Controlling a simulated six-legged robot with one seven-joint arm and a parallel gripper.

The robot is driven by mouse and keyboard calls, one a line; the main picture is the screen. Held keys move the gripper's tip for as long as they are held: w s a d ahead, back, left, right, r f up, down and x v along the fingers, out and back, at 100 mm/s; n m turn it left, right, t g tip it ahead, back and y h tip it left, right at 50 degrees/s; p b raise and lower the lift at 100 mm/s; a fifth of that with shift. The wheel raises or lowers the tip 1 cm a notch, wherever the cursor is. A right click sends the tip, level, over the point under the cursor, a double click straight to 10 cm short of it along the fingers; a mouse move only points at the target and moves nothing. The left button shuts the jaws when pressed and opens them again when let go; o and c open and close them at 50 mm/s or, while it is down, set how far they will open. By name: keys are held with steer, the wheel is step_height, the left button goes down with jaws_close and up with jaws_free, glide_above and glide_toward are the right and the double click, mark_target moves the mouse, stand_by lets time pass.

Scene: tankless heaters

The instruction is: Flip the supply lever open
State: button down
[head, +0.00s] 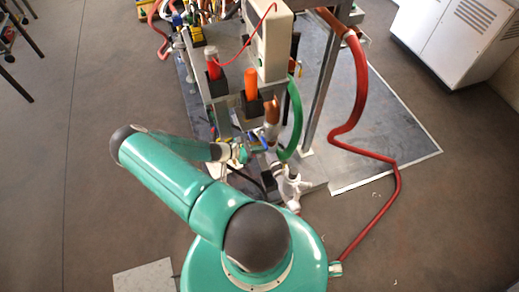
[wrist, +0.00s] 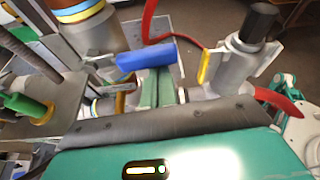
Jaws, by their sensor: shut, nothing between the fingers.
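A blue lever handle (wrist: 146,56) lies across the view in the wrist view, at the tips of my gripper (wrist: 155,72). It also shows small in the head view (head: 254,141). My gripper's two green fingers are shut together with nothing between them, and their tips are close to the blue handle; I cannot tell whether they touch it. In the head view my gripper (head: 242,153) is at the lower front of the heater stand. A yellow handle (wrist: 205,66) and a red handle (wrist: 278,103) are to the right. No label shows which is the supply lever.
The metal stand (head: 313,100) carries a white box (head: 272,45), a red cylinder (head: 213,63) and an orange cylinder (head: 250,83). White pipe fittings (head: 288,185) and a green hose (head: 293,120) crowd close right of my gripper. A red hose (head: 362,95) runs down to the floor.

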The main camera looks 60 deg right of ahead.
mark_target(264, 144)
step_height(264, 144, up, 3)
steer(key=n+g+y, duration=0.1)
steer(key=n, duration=0.2)
steer(key=shift+d, duration=0.1)
steer(key=w+d+r+n+g, duration=0.4)
steer(key=r+n, duration=0.2)
steer(key=n, duration=0.3)
steer(key=shift+w+d+y, duration=0.3)
steer(key=shift+w+y, duration=0.05)
steer(key=shift+y, duration=0.05)
steer(key=shift+w+r, duration=0.1)
stand_by(0.4)
steer(key=shift+w, duration=0.1)
steer(key=f+v, duration=0.1)
steer(key=v, duration=1.2)
steer(key=shift+w+r, duration=0.25)
steer(key=shift+a, duration=0.1)
